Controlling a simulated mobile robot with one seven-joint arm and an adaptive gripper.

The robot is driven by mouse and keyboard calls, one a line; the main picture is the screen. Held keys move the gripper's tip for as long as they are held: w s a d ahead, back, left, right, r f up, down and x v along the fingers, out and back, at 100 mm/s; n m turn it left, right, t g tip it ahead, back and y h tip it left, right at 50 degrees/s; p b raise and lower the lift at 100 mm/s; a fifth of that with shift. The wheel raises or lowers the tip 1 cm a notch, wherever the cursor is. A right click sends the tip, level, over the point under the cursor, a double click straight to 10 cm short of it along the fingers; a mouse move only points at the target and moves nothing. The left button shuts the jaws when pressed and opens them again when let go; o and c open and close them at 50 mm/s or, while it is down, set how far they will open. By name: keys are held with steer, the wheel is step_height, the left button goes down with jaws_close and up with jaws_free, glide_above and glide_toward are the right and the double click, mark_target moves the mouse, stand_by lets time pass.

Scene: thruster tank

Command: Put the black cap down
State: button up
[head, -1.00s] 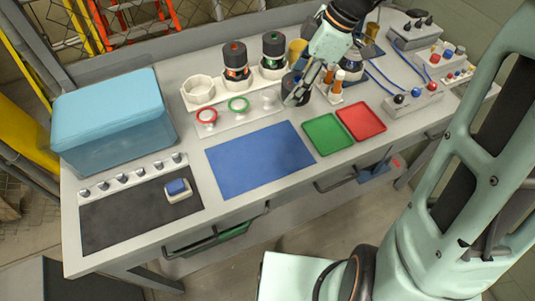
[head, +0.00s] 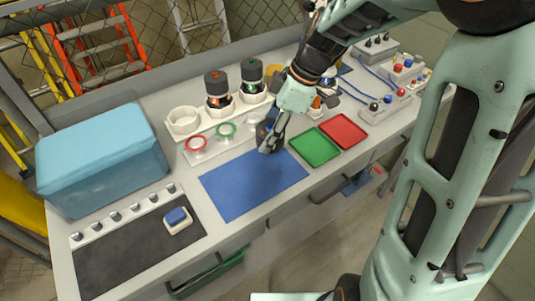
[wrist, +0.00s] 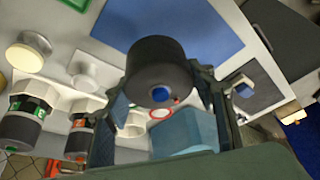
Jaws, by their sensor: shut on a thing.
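My gripper (head: 270,143) is shut on the black cap (wrist: 158,62), a dark round cap with a blue dot on its face. The cap sits between both fingers in the wrist view. In the head view the cap (head: 263,131) is partly hidden by the fingers, near the far right corner of the blue mat (head: 238,192). The mat also shows behind the cap in the wrist view (wrist: 205,30). I cannot tell the exact height of the cap above the table.
Two black-capped canisters (head: 217,88) stand in the white holder behind. Red (head: 196,143) and green rings sit in front of it. The green tray (head: 314,147) and red tray (head: 343,131) lie right of the mat. A teal box (head: 100,160) stands left. Most of the mat is clear.

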step_height(320, 180, down, 6)
stand_by(0.4)
steer(key=shift+f+b, duration=0.35)
steer(key=shift+b, duration=0.1)
steer(key=shift+f+b, duration=0.25)
steer(key=shift+b, duration=0.1)
steer(key=o, duration=1.1)
steer(key=shift+r, duration=0.15)
